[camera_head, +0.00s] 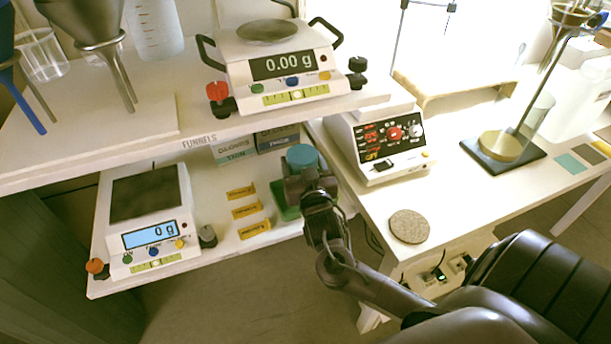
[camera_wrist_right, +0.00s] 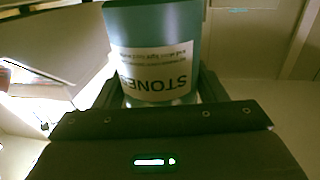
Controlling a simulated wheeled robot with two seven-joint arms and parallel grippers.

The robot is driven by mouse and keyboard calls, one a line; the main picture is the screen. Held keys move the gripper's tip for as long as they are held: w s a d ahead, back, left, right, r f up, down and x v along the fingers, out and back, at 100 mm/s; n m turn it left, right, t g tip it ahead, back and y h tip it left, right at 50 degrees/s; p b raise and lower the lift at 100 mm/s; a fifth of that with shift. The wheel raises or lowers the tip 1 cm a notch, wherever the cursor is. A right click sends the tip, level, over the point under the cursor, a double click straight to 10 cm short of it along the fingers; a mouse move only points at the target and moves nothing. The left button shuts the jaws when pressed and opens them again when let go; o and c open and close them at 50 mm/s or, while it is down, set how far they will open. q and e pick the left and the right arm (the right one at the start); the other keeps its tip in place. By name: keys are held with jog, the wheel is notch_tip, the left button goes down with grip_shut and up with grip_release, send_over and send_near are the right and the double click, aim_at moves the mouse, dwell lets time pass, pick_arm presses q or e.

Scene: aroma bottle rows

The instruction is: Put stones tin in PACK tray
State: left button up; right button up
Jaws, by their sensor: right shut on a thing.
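My right gripper (camera_head: 303,183) is shut on the stones tin (camera_head: 302,157), a teal cylinder, over the lower white shelf. In the right wrist view the tin (camera_wrist_right: 150,45) stands between the fingers, its white label reading STONES upside down. A green flat piece (camera_head: 285,212) shows below the gripper, mostly hidden by it; I cannot tell whether it is the PACK tray or whether the tin touches it. My left gripper is not in view.
Yellow labels (camera_head: 247,210) lie on the lower shelf left of the gripper, beside a scale (camera_head: 150,230). Boxes (camera_head: 236,150) stand behind. The upper shelf (camera_head: 190,125) with another scale (camera_head: 280,65) overhangs. A white device (camera_head: 385,145) and a cork disc (camera_head: 409,226) are at right.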

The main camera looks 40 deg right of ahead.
jog(key=shift+f, duration=0.35)
notch_tip(320, 180, down, 3)
jog(key=shift+f, duration=0.15)
jog(key=shift+f+b, duration=0.2)
jog(key=shift+b, duration=0.1)
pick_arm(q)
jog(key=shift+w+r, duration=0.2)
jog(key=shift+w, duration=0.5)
pick_arm(e)
jog(key=o, duration=1.7)
jog(key=shift+o, duration=0.2)
